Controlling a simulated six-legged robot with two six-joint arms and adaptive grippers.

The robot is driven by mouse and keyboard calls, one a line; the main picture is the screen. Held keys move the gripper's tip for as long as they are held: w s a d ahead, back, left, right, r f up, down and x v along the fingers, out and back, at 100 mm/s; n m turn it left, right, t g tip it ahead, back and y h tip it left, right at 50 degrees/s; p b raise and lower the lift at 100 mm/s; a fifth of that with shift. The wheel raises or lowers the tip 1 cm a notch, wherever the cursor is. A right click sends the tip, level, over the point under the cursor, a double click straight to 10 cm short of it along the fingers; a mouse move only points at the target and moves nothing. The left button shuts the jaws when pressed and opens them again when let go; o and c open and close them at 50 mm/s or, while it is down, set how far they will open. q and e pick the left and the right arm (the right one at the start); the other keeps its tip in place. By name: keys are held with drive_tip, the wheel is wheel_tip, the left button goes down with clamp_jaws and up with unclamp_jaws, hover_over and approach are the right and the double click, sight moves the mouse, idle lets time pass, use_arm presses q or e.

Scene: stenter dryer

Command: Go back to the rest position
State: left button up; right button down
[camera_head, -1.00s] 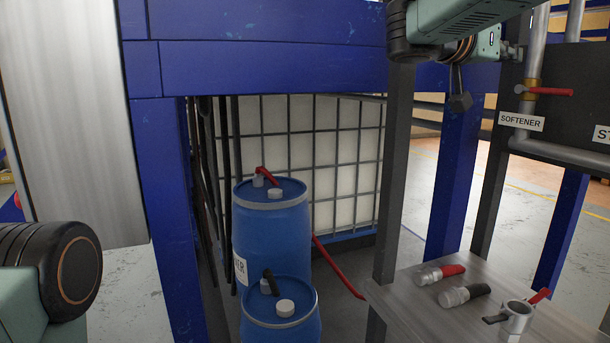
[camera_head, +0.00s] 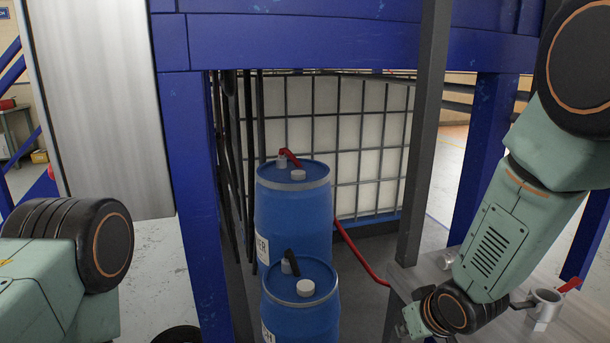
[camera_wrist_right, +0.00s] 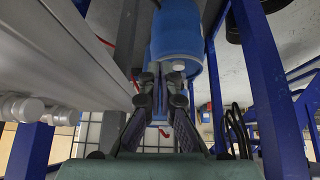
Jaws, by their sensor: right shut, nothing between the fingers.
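My right arm crosses the right side of the head view, bent down from a large black joint, with its wrist low in front of the grey bench. My right gripper (camera_wrist_right: 161,82) shows in the right wrist view, its two dark fingers close together with nothing between them. A blue drum (camera_wrist_right: 178,40) appears just beyond the fingertips there; I cannot tell the gap. My left arm shows only as a teal link and black joint at the lower left of the head view. My left gripper is out of the picture.
Two blue drums, a rear one (camera_head: 292,215) and a front one (camera_head: 300,315), stand in a blue frame (camera_head: 195,200) before a white caged tank (camera_head: 345,140). A grey post (camera_head: 425,130) rises beside the bench. A metal cup fitting (camera_head: 543,303) sits on the bench, partly behind my arm.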

drive_tip(key=s+d+f+m+g, duration=0.1)
drive_tip(key=s+f+g, duration=0.1)
drive_tip(key=s+f, duration=0.5)
drive_tip(key=s+d+f+m+g+b, duration=0.1)
drive_tip(key=s+f, duration=0.5)
drive_tip(key=s, duration=1)
drive_tip(key=s+d+f+m+g+h+b, duration=0.1)
drive_tip(key=s+f+g, duration=0.2)
drive_tip(key=s+f, duration=0.4)
drive_tip(key=s, duration=0.4)
drive_tip(key=shift+s+d+f, duration=0.25)
drive_tip(key=shift+f, duration=0.05)
drive_tip(key=shift+s+d, duration=0.1)
drive_tip(key=shift+s, duration=0.05)
